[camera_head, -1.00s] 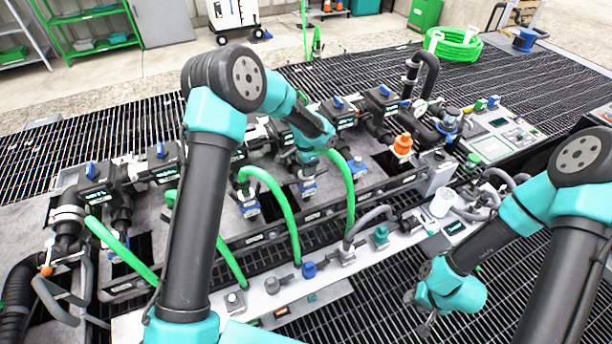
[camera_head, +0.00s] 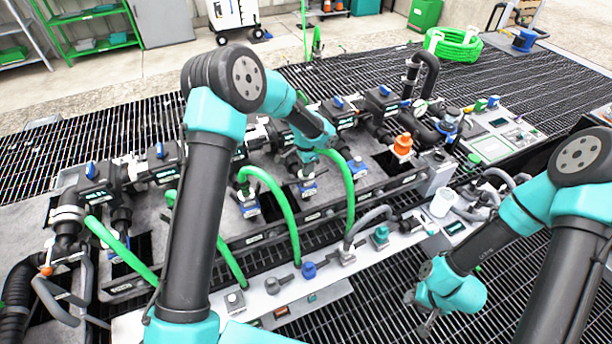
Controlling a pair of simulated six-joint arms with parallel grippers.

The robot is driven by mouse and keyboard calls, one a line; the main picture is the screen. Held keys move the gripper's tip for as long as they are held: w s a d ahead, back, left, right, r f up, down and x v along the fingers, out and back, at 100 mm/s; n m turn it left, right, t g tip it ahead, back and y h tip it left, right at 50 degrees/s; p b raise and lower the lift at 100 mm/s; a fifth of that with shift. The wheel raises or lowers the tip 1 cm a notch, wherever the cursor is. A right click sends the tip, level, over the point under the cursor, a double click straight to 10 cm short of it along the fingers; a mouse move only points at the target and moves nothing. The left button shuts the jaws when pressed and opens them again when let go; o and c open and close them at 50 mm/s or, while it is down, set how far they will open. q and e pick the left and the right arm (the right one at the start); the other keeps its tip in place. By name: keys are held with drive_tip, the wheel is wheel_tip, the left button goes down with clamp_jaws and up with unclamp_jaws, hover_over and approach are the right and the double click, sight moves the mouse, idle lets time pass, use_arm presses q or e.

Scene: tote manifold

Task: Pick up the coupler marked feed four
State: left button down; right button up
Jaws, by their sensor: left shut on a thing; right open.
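My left gripper (camera_head: 307,168) points down over the middle of the manifold. It is shut on a coupler (camera_head: 308,188) with a blue part, low in front of the valve row. The fingers and arm hide much of this coupler, and its marking is too small to read. Similar blue-marked fittings (camera_head: 249,208) stand to the left, one beside the end of a green hose (camera_head: 275,190). I cannot read which one is marked feed four. My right gripper (camera_head: 424,324) is open and empty over the floor grating at the lower right.
Another green hose (camera_head: 349,190) arches close to the right of my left gripper. A light front rail (camera_head: 330,275) carries a blue cap (camera_head: 308,270) and a green cap (camera_head: 380,235). An orange fitting (camera_head: 402,145) stands further right. The grating at the lower right is clear.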

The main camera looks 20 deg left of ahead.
use_arm(q)
drive_tip(key=shift+r, duration=0.15)
wheel_tip(320, 180, up, 10)
drive_tip(key=shift+f, duration=0.1)
idle(0.5)
idle(1.5)
